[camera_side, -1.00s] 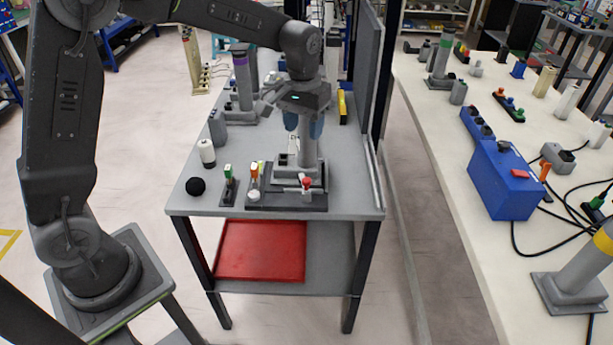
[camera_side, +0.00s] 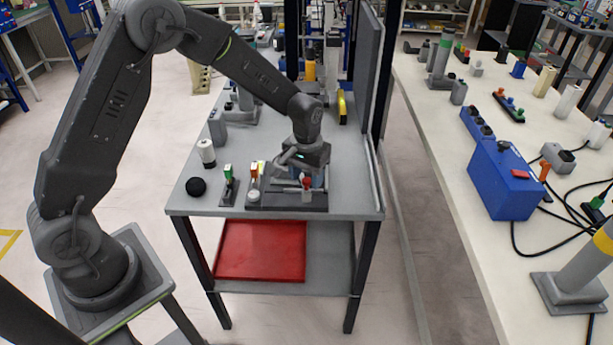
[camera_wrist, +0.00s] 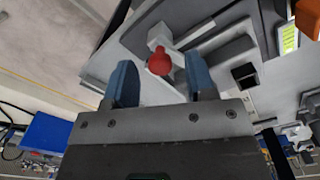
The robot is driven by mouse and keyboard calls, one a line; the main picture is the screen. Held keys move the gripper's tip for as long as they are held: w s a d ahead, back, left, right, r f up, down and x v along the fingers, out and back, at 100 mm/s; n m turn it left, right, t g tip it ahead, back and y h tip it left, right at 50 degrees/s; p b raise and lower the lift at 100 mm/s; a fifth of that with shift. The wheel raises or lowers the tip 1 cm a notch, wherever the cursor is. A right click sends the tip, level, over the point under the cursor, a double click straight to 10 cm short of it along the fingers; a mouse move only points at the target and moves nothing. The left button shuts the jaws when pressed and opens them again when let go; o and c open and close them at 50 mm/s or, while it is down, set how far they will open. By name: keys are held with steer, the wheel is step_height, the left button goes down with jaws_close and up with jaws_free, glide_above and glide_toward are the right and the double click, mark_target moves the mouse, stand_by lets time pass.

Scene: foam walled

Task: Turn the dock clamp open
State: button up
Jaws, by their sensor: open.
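The dock clamp's red knob (camera_side: 307,182) stands at the front right of the dark dock base (camera_side: 285,207) on the grey table. In the wrist view the red knob (camera_wrist: 159,62) sits on a pale grey lever arm (camera_wrist: 190,38). My gripper (camera_wrist: 162,78) is open, with one blue finger to each side of the knob in that view. I cannot tell whether either finger touches it. In the side view my gripper (camera_side: 314,178) is low over the dock, and its body hides the dock's upright part.
Left of the dock stand a small block with a green top (camera_side: 228,175), a black ball (camera_side: 196,187) and a white cylinder (camera_side: 206,152). An orange-topped piece (camera_side: 254,170) stands on the dock's left. A grey panel (camera_side: 367,65) borders the table's right side.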

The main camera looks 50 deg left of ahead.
steer(key=shift+f, duration=0.3)
steer(key=shift+c, duration=0.4)
steer(key=c, duration=0.8)
steer(key=shift+c, duration=0.2)
steer(key=n, duration=1)
steer(key=shift+n, duration=2.3)
steer(key=shift+r, duration=0.1)
